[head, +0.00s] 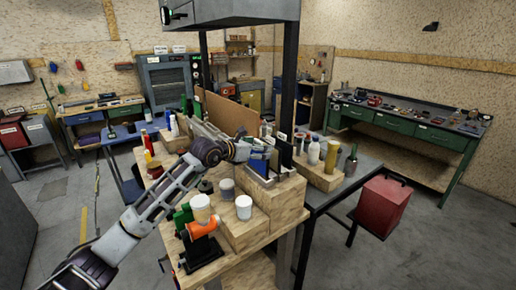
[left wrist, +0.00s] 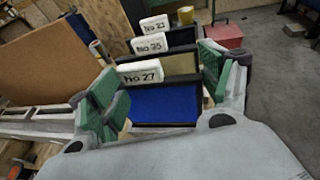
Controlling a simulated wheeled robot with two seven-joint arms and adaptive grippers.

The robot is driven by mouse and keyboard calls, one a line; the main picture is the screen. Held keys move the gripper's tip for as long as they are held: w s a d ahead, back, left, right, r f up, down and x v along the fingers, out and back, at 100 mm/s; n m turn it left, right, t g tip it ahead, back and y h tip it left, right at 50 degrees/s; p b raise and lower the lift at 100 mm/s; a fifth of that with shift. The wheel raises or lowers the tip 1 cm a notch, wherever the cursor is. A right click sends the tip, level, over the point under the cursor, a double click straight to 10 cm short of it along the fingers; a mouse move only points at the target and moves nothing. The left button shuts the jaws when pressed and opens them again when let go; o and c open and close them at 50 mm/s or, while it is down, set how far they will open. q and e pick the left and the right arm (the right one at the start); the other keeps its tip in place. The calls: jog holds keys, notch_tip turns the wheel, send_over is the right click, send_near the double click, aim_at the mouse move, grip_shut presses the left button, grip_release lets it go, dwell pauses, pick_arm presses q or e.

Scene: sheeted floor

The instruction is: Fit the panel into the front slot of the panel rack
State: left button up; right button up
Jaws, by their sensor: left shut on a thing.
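The panel has a blue face, a dark frame and a white tag reading No 27; it shows in the left wrist view (left wrist: 165,104). My left gripper (left wrist: 160,80) has its green-padded fingers at the panel's two sides and is shut on it. In the head view my left gripper (head: 257,152) is over the panel rack (head: 264,180), which stands on a wooden block. My right gripper is out of view.
Bottles (head: 331,157) stand right of the rack. A brown board (head: 225,113) rises behind my left gripper. A red box (head: 384,205) stands at the right.

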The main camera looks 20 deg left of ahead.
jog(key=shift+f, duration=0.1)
pick_arm(q)
jog(key=o, duration=1.6)
jog(key=shift+r, duration=0.1)
jog(key=b+v, duration=0.3)
jog(key=v, duration=0.9)
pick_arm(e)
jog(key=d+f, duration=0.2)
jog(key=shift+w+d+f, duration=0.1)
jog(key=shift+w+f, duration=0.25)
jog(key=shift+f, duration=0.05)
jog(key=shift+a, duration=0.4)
